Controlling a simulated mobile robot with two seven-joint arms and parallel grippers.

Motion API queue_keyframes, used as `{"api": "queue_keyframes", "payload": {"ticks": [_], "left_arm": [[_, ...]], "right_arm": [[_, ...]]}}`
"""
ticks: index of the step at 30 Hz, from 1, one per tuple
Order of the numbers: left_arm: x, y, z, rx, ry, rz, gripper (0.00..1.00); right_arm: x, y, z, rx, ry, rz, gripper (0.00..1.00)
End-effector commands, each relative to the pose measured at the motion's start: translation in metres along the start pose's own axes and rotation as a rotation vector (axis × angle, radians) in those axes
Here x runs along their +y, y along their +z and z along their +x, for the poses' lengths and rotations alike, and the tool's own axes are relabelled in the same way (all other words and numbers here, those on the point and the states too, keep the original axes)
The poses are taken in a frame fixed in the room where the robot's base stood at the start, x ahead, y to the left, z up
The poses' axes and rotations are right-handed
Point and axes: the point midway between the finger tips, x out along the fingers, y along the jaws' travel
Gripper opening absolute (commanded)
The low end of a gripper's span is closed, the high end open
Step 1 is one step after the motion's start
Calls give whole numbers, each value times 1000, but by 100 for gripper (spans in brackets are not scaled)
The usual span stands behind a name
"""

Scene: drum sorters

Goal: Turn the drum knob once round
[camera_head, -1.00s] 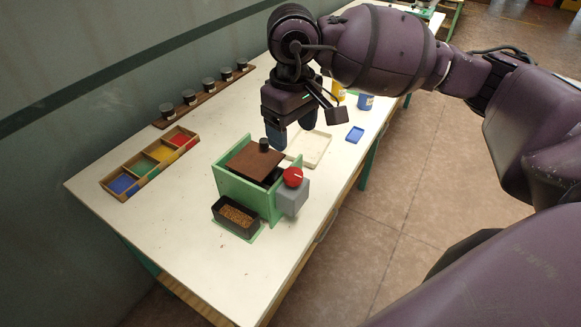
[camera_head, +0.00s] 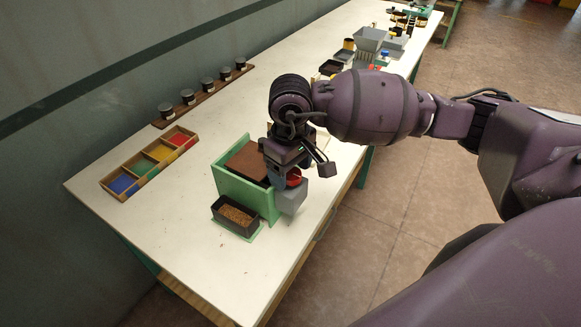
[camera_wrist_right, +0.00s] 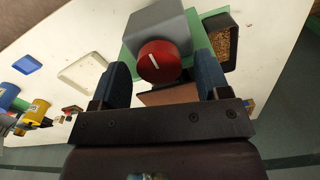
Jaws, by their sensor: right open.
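The drum sorter is a green box (camera_head: 232,186) with a brown lid (camera_head: 247,162) and a grey block (camera_head: 292,199) on its right side. The red round drum knob (camera_head: 295,178) sits at that block, partly hidden by my gripper in the head view. In the right wrist view the knob (camera_wrist_right: 158,62) shows whole, with a white line tilted up and left. My right gripper (camera_wrist_right: 161,66) is open, one blue finger on each side of the knob. My left gripper is not in view.
A black tray of brown grains (camera_head: 236,216) stands in front of the box. A wooden tray with coloured compartments (camera_head: 150,162) and a rack of jars (camera_head: 205,92) lie at the left. A pale shallow tray (camera_wrist_right: 84,72) is nearby. The table front is clear.

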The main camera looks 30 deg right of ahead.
Motion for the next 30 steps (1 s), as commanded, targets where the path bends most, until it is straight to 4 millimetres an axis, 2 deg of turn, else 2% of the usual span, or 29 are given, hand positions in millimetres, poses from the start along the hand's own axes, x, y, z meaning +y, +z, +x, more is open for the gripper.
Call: {"api": "queue_keyframes", "payload": {"ticks": [4, 12, 14, 23, 30], "left_arm": [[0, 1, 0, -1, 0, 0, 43], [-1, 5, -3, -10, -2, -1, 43], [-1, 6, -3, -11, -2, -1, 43], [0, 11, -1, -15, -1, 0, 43], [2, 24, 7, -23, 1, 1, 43]], "right_arm": [[0, 0, 0, 0, 0, 0, 68], [0, 0, 0, 0, 0, 0, 26], [0, 0, 0, 0, 0, 0, 20], [0, 0, 1, 0, 0, 43, 20], [1, 0, 4, -2, 1, 184, 20]]}}
